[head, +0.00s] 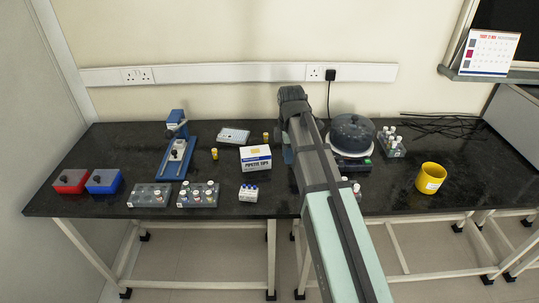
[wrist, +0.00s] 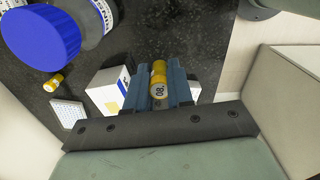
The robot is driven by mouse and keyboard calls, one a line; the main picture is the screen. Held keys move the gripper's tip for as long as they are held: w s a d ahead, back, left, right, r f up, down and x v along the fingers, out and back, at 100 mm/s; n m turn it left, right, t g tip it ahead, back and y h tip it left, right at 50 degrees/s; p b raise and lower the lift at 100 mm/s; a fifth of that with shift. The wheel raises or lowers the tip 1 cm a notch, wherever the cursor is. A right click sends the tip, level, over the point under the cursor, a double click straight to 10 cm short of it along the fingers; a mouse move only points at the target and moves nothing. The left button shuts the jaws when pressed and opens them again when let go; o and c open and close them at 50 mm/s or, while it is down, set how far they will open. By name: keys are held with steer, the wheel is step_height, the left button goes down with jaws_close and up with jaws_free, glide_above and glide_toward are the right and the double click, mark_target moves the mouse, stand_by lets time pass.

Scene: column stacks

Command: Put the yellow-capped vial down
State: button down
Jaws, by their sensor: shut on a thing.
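The yellow-capped vial (wrist: 158,78) is held between the two blue-grey fingers of my gripper (wrist: 157,92), with its yellow top and a dark number showing in the wrist view. In the head view my gripper (head: 288,154) hangs just right of the white box, partly behind my arm; the held vial cannot be made out there. How far the vial's base is from the bench is hidden. Other yellow vials (head: 214,153) (head: 265,137) stand on the black bench (head: 120,165); one also shows in the wrist view (wrist: 53,82).
The white box (head: 256,158) stands left of my gripper. A blue-capped bottle (wrist: 42,35) shows close by in the wrist view. A round dark-lidded device (head: 352,133) is to the right. Vial racks (head: 198,194) line the front left; a yellow cup (head: 430,178) is far right.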

steer(key=n, duration=0.1)
glide_toward(259, 153)
steer(key=s+d+r, duration=0.2)
steer(key=s, duration=0.2)
steer(key=w+a+r, duration=0.1)
steer(key=w+a, duration=0.1)
steer(key=w, duration=0.2)
steer(key=shift+n, duration=0.3)
steer(key=shift+f, duration=4.6)
steer(key=shift+f, duration=0.15)
steer(key=c, duration=1)
jaws_free()
step_height(259, 153, up, 12)
steer(key=shift+r, duration=0.2)
steer(key=shift+o, duration=0.5)
